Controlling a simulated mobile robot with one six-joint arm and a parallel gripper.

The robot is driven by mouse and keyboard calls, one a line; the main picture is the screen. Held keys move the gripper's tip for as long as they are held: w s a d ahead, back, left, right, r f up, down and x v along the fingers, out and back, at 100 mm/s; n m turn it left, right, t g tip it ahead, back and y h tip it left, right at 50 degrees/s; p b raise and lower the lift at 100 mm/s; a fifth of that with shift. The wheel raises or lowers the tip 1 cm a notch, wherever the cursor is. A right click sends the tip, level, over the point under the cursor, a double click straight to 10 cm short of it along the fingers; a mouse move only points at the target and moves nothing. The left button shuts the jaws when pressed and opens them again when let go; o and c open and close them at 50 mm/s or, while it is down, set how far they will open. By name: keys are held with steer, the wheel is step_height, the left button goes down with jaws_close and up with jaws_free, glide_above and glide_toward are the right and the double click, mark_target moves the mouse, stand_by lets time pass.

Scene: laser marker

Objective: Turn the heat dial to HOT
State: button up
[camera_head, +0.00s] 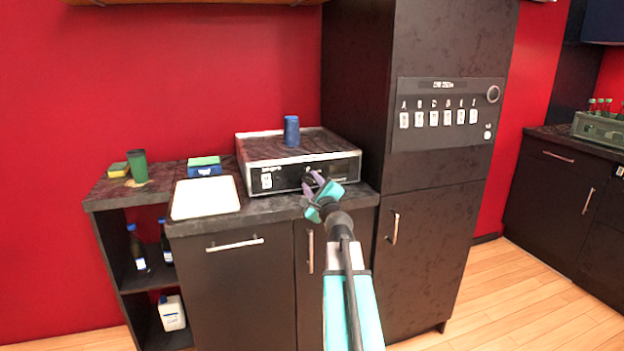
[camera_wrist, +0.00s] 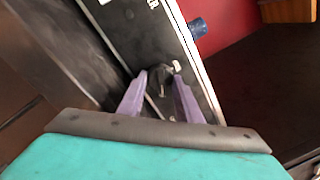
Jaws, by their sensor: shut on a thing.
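The black and silver machine (camera_head: 262,151) sits on the counter with its front panel facing me. My gripper (camera_head: 314,181) is at the right half of that panel. In the wrist view, the two purple fingers of my gripper (camera_wrist: 160,82) are on either side of a dark dial (camera_wrist: 159,75) and are shut on it. The dial stands out from the machine's front face (camera_wrist: 138,32). A small pale mark shows beside it. The dial's markings are too small or hidden to read, so I cannot tell its setting.
A blue cup (camera_head: 291,131) stands on the machine. A white tray (camera_head: 205,198) lies on the counter (camera_head: 262,214) to the left, with a sponge on a blue box (camera_head: 204,166) behind it. A tall dark cabinet (camera_head: 436,235) with a switch panel stands close on the right.

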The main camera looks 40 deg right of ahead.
steer(key=shift+m, duration=0.6)
steer(key=o, duration=1)
steer(key=shift+o, duration=0.2)
steer(key=shift+s, duration=0.15)
